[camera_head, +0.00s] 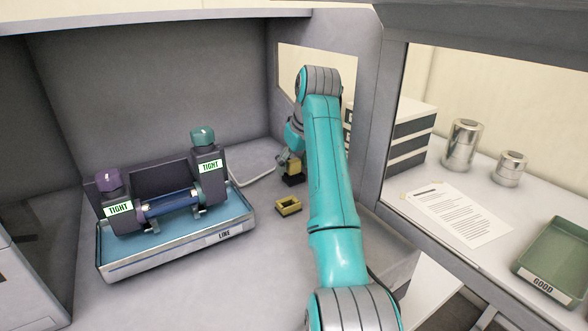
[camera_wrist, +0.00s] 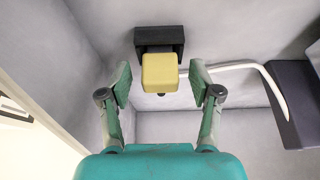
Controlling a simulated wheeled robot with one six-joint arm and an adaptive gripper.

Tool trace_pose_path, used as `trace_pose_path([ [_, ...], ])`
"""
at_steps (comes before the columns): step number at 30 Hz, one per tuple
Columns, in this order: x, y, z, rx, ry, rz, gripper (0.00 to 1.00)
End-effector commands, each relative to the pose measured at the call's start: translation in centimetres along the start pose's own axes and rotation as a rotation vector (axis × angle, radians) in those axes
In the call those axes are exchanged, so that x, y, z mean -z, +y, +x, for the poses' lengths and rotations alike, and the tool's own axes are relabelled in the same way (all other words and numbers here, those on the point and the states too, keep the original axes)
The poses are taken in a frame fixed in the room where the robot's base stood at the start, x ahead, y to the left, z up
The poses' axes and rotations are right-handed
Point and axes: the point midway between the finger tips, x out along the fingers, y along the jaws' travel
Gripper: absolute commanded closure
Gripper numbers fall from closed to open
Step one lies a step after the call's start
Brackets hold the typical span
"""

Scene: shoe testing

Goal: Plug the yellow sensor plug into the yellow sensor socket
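The yellow plug (camera_head: 294,164) is a small block on a black holder (camera_head: 293,180) near the right wall of the booth. In the wrist view the yellow plug (camera_wrist: 161,72) sits in front of the black holder (camera_wrist: 145,40). The yellow socket (camera_head: 279,209) is a hollow rectangular frame lying on the booth floor, nearer the camera than the plug. My gripper (camera_head: 291,143) is at the plug. In the wrist view my gripper (camera_wrist: 161,82) is open, with one finger on each side of the plug and gaps visible between.
A white cable (camera_wrist: 232,65) runs from near the plug toward the fixture. The fixture tray marked LINE (camera_head: 180,258) stands left, holding two posts marked TIGHT and a bar. The floor around the socket is clear. A GOOD tray (camera_head: 543,284), paper and metal cylinders lie outside, right.

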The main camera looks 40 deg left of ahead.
Motion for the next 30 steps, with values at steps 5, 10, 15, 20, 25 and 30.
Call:
trace_pose_path([
  [5, 0.0, 0.0, 0.0, 0.0, 0.0, 0.0, 0.85],
  [10, 0.0, 0.0, 0.0, 0.0, 0.0, 0.0, 1.0],
  [15, 0.0, 0.0, 0.0, 0.0, 0.0, 0.0, 1.0],
  [20, 0.1, 0.0, -0.2, 0.0, 0.0, 0.0, 1.0],
  [25, 0.2, 0.1, -0.9, -0.001, 0.0, 0.002, 1.0],
  [30, 0.4, 0.3, -1.9, -0.002, 0.0, 0.005, 1.0],
])
